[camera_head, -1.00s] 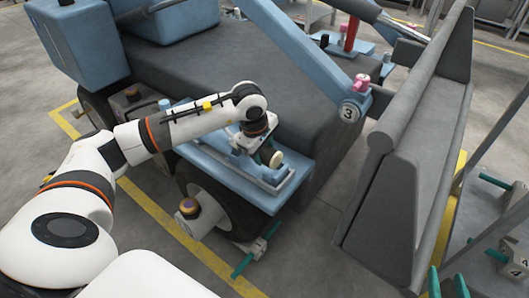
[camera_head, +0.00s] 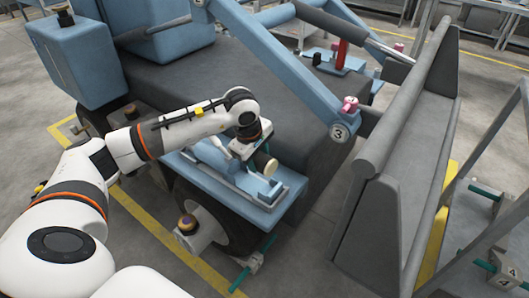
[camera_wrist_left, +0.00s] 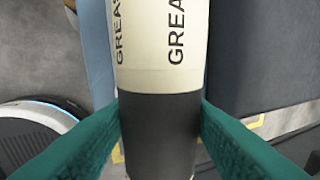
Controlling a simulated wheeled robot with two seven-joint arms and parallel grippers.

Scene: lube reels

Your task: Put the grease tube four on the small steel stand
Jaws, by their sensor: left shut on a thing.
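My left gripper (camera_head: 262,158) is shut on a grease tube (camera_head: 271,167). In the left wrist view the tube (camera_wrist_left: 163,45) is cream with dark "GREASE" lettering above a black band, between two teal fingers. Its number does not show. In the head view only its pale round end is clear, over the blue ledge (camera_head: 290,201) of the machine with its grey-rimmed tray. I cannot tell how far above the tray it is. I cannot pick out the small steel stand for certain. My right gripper is not in view.
The blue arm marked 3 (camera_head: 339,132) and a tall grey panel (camera_head: 385,215) stand to the right of the ledge. A dark wheel (camera_head: 232,222) is below it. A grey block with teal bars (camera_head: 255,262) sits low in front. Open floor lies at the lower middle.

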